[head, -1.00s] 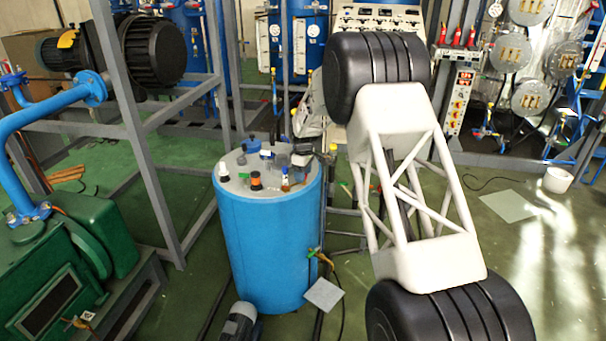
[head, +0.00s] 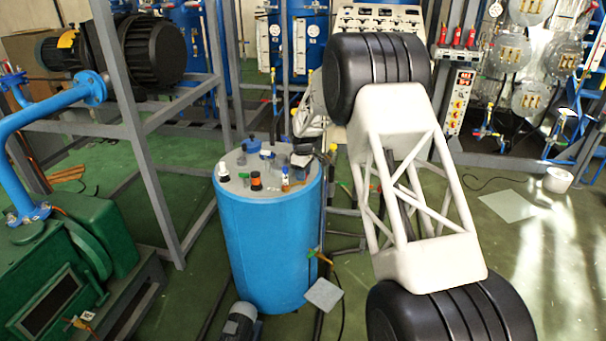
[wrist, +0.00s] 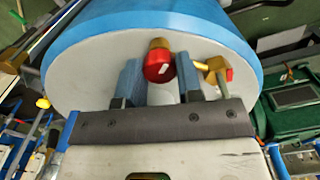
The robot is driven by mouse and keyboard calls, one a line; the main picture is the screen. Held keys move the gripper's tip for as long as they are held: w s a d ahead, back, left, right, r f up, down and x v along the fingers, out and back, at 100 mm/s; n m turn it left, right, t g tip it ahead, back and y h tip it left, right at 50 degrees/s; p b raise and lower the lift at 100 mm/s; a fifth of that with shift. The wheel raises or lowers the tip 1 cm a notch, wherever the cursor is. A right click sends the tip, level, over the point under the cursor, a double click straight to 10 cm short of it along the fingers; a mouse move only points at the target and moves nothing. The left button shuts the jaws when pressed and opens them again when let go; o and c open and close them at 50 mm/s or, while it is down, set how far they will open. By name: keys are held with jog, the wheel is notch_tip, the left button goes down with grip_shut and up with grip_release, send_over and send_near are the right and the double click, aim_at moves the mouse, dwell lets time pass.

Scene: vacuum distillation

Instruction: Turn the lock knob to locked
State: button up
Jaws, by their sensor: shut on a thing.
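A red round knob (wrist: 158,67) with a white mark shows in the wrist view, on a brass fitting at the pale grey face of a blue-rimmed vessel (wrist: 85,75). My gripper (wrist: 159,78) has its two blue-grey fingers on either side of the knob, shut on it. The exact contact between fingertips and knob is hard to see. The white mark is tilted. In the head view my arm stands in front of the scene, and I cannot make out the gripper or the red knob there.
A brass fitting with a red end (wrist: 216,72) sits just right of the knob. In the head view, a blue drum (head: 265,250) carries several small items on its grey top. A green machine (head: 70,270) and a grey frame (head: 150,160) stand to the left.

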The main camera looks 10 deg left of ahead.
jog(key=m, duration=1.7)
jog(key=shift+m, duration=0.3)
dwell(0.4)
jog(key=o, duration=0.9)
